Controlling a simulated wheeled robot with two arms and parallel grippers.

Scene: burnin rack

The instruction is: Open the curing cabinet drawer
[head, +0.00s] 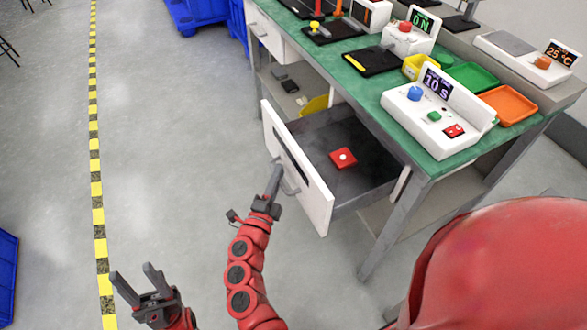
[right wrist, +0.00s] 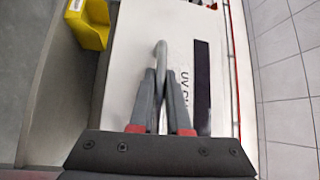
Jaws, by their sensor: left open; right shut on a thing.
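The curing cabinet drawer (head: 298,170) hangs under the green-topped bench, pulled well out, with its white front facing left. A red square piece (head: 343,158) with a pale round spot lies on its dark floor. My right gripper (head: 276,172) is shut on the drawer's handle (head: 288,186). My left gripper (head: 138,285) is open and empty, low over the floor at left.
The bench top (head: 385,75) carries several devices, among them a white timer box (head: 430,115) reading 10 s, plus green and orange trays (head: 508,105). Another white drawer (head: 268,35) is closed further back. A yellow bin (right wrist: 88,25) shows beside the drawer.

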